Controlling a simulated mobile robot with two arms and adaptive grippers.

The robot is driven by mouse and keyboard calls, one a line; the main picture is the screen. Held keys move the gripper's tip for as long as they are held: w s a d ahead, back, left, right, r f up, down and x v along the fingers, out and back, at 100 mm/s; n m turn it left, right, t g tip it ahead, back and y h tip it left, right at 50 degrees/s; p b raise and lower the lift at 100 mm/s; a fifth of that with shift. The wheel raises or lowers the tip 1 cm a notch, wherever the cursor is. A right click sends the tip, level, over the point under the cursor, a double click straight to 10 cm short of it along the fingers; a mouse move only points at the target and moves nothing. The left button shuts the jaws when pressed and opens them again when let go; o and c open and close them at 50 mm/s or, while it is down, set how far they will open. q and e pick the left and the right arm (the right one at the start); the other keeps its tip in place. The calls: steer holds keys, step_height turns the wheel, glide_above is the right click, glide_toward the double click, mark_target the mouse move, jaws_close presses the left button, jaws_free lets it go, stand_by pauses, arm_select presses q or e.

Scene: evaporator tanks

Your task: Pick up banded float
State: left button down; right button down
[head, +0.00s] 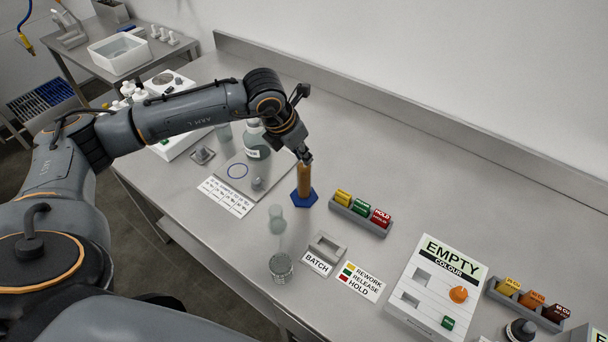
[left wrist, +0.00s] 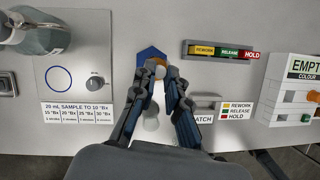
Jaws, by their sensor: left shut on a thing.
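A tall amber cylinder (head: 304,180) stands upright on a blue hexagonal base (head: 309,199) on the steel bench. In the left wrist view the blue base (left wrist: 150,53) shows just beyond the fingers. My left gripper (head: 306,158) is right at the top of the amber cylinder, pointing down. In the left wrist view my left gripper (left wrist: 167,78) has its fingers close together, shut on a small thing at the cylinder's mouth. This fits the banded float, but the fingers hide it and no bands can be made out. My right gripper is out of view.
A clear glass piece (head: 281,267) stands nearer the front edge. A rack (head: 360,215) of coloured tags is right of the cylinder. A plate (head: 237,180) with a knob and a glass bottle (head: 255,142) are to its left. The bench behind is clear.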

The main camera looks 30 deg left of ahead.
arm_select(q)
step_height(320, 180, up, 18)
steer(key=f+b, duration=0.1)
steer(key=b, duration=0.4)
step_height(320, 180, down, 4)
steer(key=b, duration=0.4)
steer(key=shift+f, duration=0.25)
